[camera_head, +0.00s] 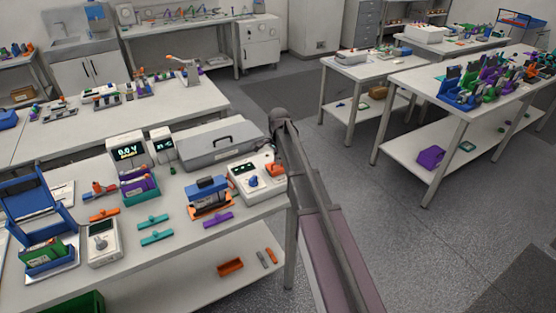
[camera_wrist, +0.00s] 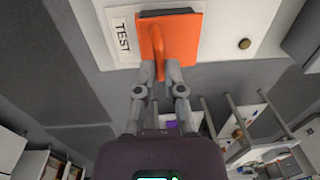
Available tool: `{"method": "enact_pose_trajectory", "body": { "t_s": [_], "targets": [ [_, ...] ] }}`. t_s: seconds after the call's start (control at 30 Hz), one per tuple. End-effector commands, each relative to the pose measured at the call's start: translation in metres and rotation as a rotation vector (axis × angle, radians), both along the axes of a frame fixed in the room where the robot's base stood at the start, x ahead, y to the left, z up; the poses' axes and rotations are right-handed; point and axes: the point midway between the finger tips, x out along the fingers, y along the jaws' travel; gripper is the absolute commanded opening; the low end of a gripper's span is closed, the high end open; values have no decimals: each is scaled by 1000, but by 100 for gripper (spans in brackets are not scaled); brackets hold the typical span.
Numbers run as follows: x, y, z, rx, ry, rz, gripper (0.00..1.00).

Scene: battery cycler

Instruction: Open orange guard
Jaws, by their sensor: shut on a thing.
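The orange guard (camera_wrist: 183,40) is a flat orange plate with a raised orange handle, on a white panel beside a "TEST" label. A dark strip shows along its far edge. My gripper (camera_wrist: 160,74) is shut on the guard's handle at the near end. In the head view, a small part of the orange guard (camera_head: 275,170) shows at the right of the white device (camera_head: 252,182), close to the end of my arm. My fingertips are hidden there. I cannot tell how far the guard is raised.
The device stands at the right end of the bench, next to a blue and orange battery fixture (camera_head: 208,194). A grey lidded case (camera_head: 205,148) is behind it. A round brass-coloured knob (camera_wrist: 245,44) is on the panel. Open floor (camera_head: 400,230) lies right of the bench.

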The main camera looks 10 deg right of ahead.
Motion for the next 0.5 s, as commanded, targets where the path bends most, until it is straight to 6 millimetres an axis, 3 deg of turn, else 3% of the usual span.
{"method": "enact_pose_trajectory", "body": {
  "t_s": [0.4,0.5],
  "targets": [
    [26,6,11,-99,293,-2,0],
    [19,5,11,-96,284,-2,29]
  ]
}}
